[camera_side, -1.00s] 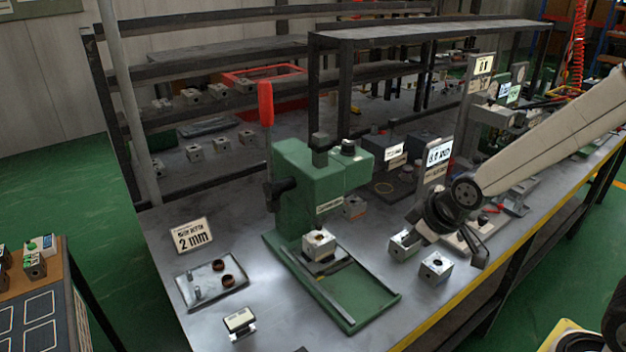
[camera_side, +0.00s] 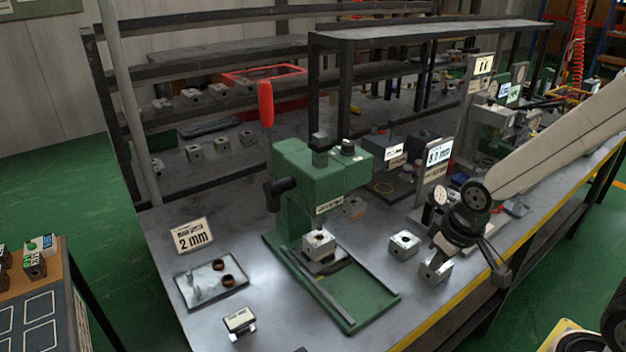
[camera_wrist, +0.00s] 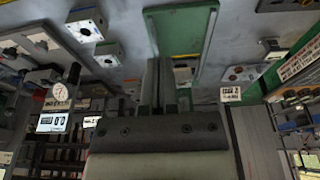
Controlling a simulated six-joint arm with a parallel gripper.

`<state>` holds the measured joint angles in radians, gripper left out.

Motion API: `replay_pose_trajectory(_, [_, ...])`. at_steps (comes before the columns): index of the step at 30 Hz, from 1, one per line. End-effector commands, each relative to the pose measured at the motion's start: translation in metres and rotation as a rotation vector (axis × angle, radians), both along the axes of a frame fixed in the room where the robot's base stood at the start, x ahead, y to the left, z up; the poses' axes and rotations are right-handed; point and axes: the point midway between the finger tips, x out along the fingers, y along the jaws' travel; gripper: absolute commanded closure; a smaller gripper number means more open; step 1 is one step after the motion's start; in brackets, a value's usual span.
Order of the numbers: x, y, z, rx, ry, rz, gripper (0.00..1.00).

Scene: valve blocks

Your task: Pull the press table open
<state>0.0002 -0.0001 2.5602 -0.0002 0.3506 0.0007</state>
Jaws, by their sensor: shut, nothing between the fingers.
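The green press (camera_side: 313,185) stands on the bench with its red lever (camera_side: 266,103) upright. Its green base (camera_side: 352,292) has dark side rails and reaches toward the front. A metal block with a round hole (camera_side: 319,243) sits on the press table (camera_side: 326,264), under the press head. The base also shows at the top of the wrist view (camera_wrist: 181,32). My gripper (camera_wrist: 160,62) is shut and empty, its fingers pointing toward the base. In the side view it is to the right of the press, apart from it, with its fingertips largely hidden by my wrist.
Two loose metal blocks stand right of the base, one clear (camera_side: 404,245) and one close beside my wrist (camera_side: 436,270). A display stand (camera_side: 436,160) rises behind.

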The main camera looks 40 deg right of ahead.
Motion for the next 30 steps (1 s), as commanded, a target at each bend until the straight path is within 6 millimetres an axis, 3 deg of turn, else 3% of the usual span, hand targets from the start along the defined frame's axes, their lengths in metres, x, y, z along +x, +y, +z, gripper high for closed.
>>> replay_pose_trajectory(1, [0.000, 0.000, 0.000, 0.000, 0.000, 0.001, 0.87])
replay_pose_trajectory(5, [0.003, 0.000, 0.000, -0.004, 0.000, 0.017, 0.47])
replay_pose_trajectory(14, [0.037, 0.005, -0.004, -0.055, 0.008, 0.241, 0.47])
replay_pose_trajectory(30, [0.146, 0.025, -0.042, -0.223, 0.033, 1.037, 0.47])
